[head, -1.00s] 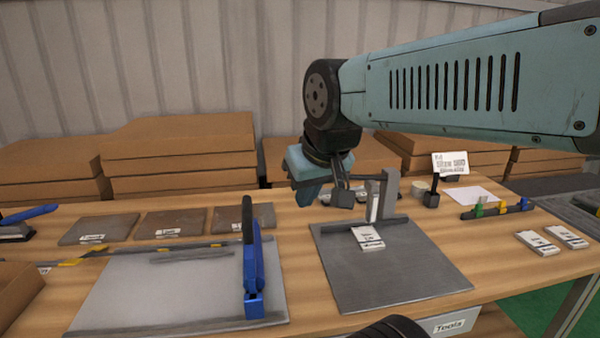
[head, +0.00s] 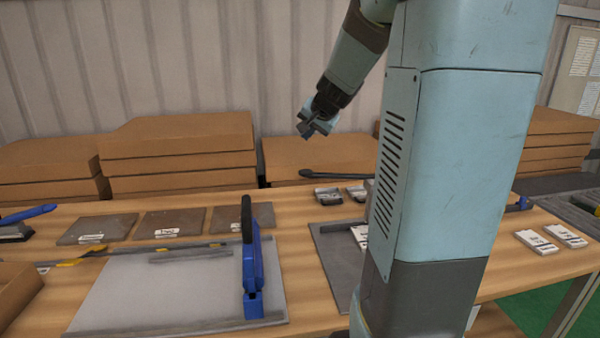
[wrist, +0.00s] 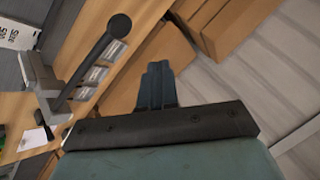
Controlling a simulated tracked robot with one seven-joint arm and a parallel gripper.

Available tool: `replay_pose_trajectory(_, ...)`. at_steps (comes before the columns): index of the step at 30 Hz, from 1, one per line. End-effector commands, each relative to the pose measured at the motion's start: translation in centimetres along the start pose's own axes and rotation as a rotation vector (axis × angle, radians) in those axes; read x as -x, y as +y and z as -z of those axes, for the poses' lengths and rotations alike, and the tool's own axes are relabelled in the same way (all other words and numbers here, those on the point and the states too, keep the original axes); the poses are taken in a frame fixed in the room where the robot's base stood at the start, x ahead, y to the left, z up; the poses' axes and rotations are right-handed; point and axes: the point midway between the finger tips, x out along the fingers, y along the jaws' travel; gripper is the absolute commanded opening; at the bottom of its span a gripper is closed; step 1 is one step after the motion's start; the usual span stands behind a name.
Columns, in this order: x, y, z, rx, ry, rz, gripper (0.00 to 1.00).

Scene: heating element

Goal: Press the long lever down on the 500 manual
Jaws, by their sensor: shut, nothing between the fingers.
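The grey press has a flat base plate (head: 328,245), mostly hidden behind my arm in the head view. Its long black lever (head: 340,174) sticks out to the left, roughly level, with a rounded end. In the wrist view the lever (wrist: 88,60) runs from the grey upright (wrist: 40,82) to a round black knob, left of my fingers and apart from them. A white labelled block (head: 358,237) lies on the plate. My gripper (head: 308,128) is shut and empty, above the lever's end in the head view; its closed fingers also show in the wrist view (wrist: 157,68).
A blue press with a black-tipped handle (head: 250,260) stands on a grey plate to the left. Brown boxes (head: 180,155) line the back. White labelled blocks (head: 550,240) lie at the right.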

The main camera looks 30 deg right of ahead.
Motion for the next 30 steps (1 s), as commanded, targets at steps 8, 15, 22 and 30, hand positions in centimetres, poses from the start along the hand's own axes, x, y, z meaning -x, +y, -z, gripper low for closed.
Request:
replay_pose_trajectory(8, -3.2, 2.5, 4.4, -0.120, 0.068, -0.022, 0.00)
replay_pose_trajectory(15, -3.4, 2.7, 4.7, -0.128, 0.072, -0.023, 0.00)
replay_pose_trajectory(22, -3.6, 2.8, 4.5, -0.128, 0.071, -0.023, 0.00)
replay_pose_trajectory(30, -5.3, 3.9, 3.3, -0.130, 0.069, -0.024, 0.00)
